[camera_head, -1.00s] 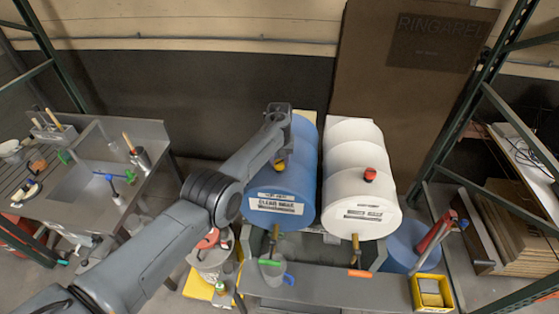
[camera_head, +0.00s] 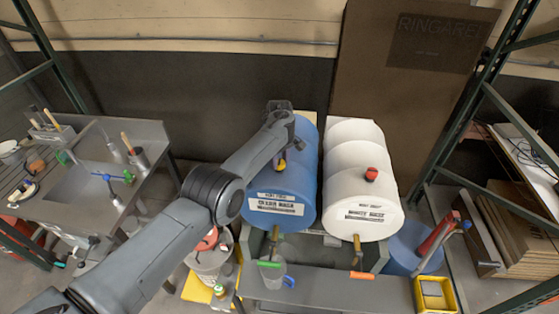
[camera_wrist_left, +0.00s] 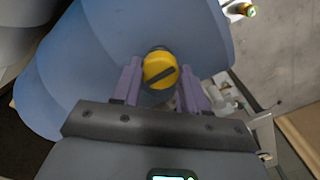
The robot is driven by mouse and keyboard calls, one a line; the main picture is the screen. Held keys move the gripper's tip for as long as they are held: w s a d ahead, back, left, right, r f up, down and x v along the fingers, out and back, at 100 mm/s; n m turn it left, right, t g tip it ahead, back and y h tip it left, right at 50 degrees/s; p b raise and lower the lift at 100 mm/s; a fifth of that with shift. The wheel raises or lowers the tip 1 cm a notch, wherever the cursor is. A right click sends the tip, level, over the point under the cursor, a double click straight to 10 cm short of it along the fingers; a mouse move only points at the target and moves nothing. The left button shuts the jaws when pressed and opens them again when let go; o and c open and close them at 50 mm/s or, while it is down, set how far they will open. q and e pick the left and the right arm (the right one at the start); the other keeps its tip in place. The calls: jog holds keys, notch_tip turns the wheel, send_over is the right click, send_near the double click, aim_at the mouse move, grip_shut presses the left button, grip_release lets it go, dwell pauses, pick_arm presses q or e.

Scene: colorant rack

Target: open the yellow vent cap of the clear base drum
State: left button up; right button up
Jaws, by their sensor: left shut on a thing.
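The clear base drum (camera_head: 303,182) is blue and lies on its side on a rack, with a white label on its front face. Its yellow vent cap (camera_wrist_left: 160,68) sits on top of the drum, with a dark slot or bar across it in the left wrist view. My left gripper (camera_wrist_left: 160,78) is shut on the cap, one purple-grey finger on each side. In the head view the cap (camera_head: 280,163) shows only partly below my left wrist, and the fingers are mostly hidden. My right gripper is not in view.
A white drum (camera_head: 362,190) with a red cap (camera_head: 371,174) lies close to the right of the blue drum. A clear cup (camera_head: 271,273) with a blue handle stands below the blue drum's tap. A sink bench (camera_head: 85,190) stands left, a yellow bin (camera_head: 455,304) at front right.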

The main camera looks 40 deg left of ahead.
aim_at(279, 162)
pick_arm(q)
jog(key=shift+n, duration=0.3)
jog(key=o, duration=1.1)
jog(key=shift+c, duration=0.2)
jog(key=shift+r, duration=0.1)
notch_tip(279, 162, up, 11)
dwell(0.3)
